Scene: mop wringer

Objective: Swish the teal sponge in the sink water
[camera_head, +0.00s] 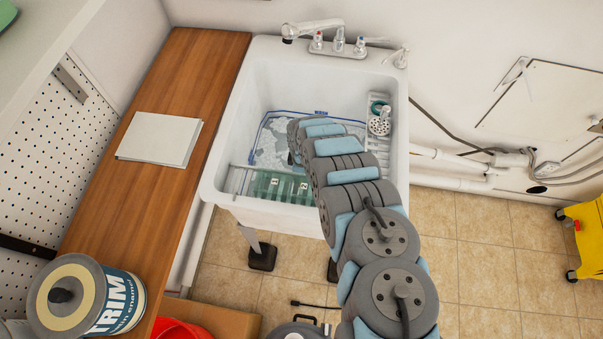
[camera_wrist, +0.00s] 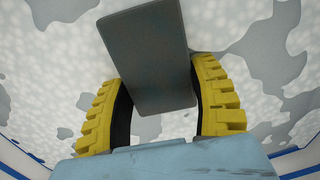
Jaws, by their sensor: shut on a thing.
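In the wrist view my gripper (camera_wrist: 160,112) has its yellow, ribbed fingers closed on the two sides of a dark grey-teal block, the teal sponge (camera_wrist: 150,55). The sponge points away from the palm, over grey water with patches of white foam (camera_wrist: 40,60). I cannot tell whether its far end touches the water. In the head view my arm reaches down into the white sink (camera_head: 228,150), and the arm hides my gripper and the sponge. Foamy water (camera_head: 270,140) shows at the arm's left, with a blue line around it.
A green translucent panel (camera_head: 272,188) sits along the sink's front side. The faucet (camera_head: 318,30) stands at the back. A wooden counter (camera_head: 190,85) with a paint can (camera_head: 80,300) is left.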

